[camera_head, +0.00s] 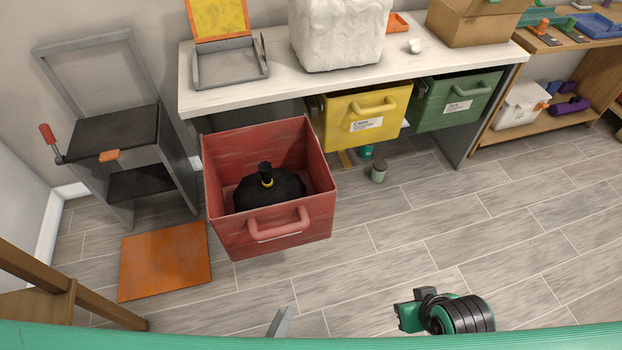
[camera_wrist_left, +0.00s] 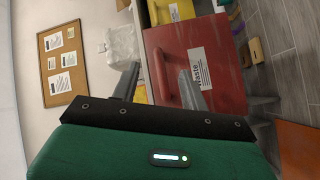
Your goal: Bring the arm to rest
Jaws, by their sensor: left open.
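My left gripper (camera_wrist_left: 160,85) is open in the left wrist view, its two grey fingers apart with nothing held between them. In the head view only a grey finger tip (camera_head: 282,322) shows at the bottom edge, in front of and apart from the red bin (camera_head: 230,232). The red bin is pulled out from under the worktop and holds a black tied bag (camera_head: 280,191). In the left wrist view the red bin (camera_wrist_left: 225,70) with its "Waste" label lies beyond the fingers. Its red handle (camera_wrist_left: 160,75) appears between them, not gripped.
The white worktop (camera_head: 440,62) carries a bulky white bag (camera_head: 338,32). Yellow (camera_head: 335,112) and green (camera_head: 440,100) bins hang below. An orange mat (camera_head: 165,262) and grey frame cabinet (camera_head: 120,142) stand left. A small container (camera_head: 378,172) is on the floor. Floor at right is open.

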